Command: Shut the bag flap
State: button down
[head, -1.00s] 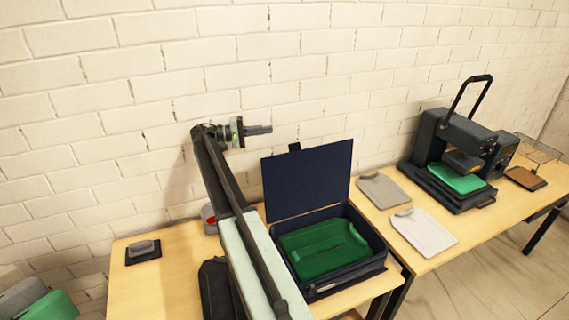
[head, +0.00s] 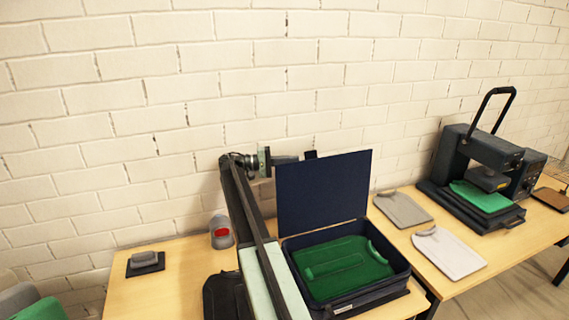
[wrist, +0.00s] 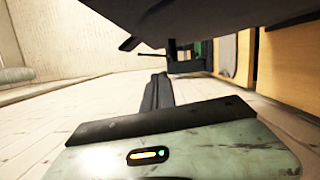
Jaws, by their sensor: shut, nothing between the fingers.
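The open bag (head: 401,283) is a dark blue case on the table, with folded green garments (head: 340,268) inside. My gripper (head: 290,159) is shut and empty, pointing right at the flap's top left corner, close to the tab. I cannot tell whether it touches the flap. The wrist view shows mostly my own body and floor; the flap is not recognisable there.
A grey shirt (head: 402,209) and a pale shirt (head: 449,252) lie on the right table. A heat press (head: 472,165) holding a green garment stands behind them. A red-and-grey item (head: 221,232) and a grey block on a black pad (head: 145,262) are left. The brick wall is close behind.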

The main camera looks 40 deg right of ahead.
aim_at(308, 163)
jog(key=s, duration=0.2)
jog(key=s+d, duration=0.1)
jog(key=s, duration=0.1)
jog(key=s+d, duration=0.1)
jog(key=s, duration=0.1)
jog(key=shift+d+r, duration=0.2)
jog(key=shift+r, duration=0.1)
jog(key=shift+s, duration=0.2)
jog(key=shift+a, duration=0.1)
